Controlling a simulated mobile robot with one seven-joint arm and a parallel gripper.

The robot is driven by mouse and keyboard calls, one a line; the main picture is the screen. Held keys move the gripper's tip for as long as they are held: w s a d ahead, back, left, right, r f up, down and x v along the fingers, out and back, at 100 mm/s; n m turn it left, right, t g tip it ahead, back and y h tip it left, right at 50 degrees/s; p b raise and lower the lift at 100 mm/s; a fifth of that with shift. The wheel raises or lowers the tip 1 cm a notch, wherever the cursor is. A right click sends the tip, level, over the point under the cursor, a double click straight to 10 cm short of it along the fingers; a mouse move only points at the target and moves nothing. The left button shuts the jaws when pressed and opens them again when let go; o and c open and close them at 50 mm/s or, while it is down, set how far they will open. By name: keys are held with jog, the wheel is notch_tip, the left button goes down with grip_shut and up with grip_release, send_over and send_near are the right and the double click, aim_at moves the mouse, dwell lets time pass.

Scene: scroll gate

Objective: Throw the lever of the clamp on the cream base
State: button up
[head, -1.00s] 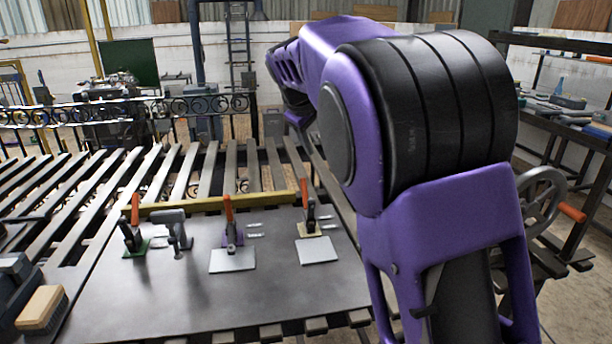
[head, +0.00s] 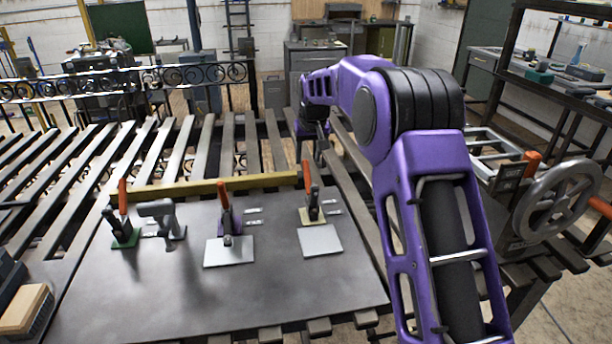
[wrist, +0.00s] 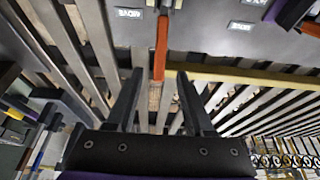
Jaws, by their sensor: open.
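The clamp on the cream base (head: 311,222) stands at the right of the dark metal plate, its orange-handled lever (head: 307,175) upright. In the wrist view, an orange lever (wrist: 161,48), apparently the same one, points toward my gripper, its tip between the fingertips in the picture. I cannot tell how far it lies from them in depth. My gripper (wrist: 157,84) is open and holds nothing. In the head view, my gripper (head: 321,148) is small, partly hidden by my arm, just behind and right of the cream clamp.
A purple-based clamp (head: 228,218) and a green-based clamp (head: 122,225) stand to the left, levers upright. A grey tool-like object (head: 164,218) stands between them. A yellow bar (head: 215,187) runs behind. A handwheel (head: 558,202) stands at right. The front plate is clear.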

aim_at(307, 177)
jog(key=x, duration=0.9)
jog(key=shift+w+f, duration=0.15)
jog(key=shift+f, duration=0.15)
jog(key=shift+c, duration=0.3)
grip_shut()
dwell(0.6)
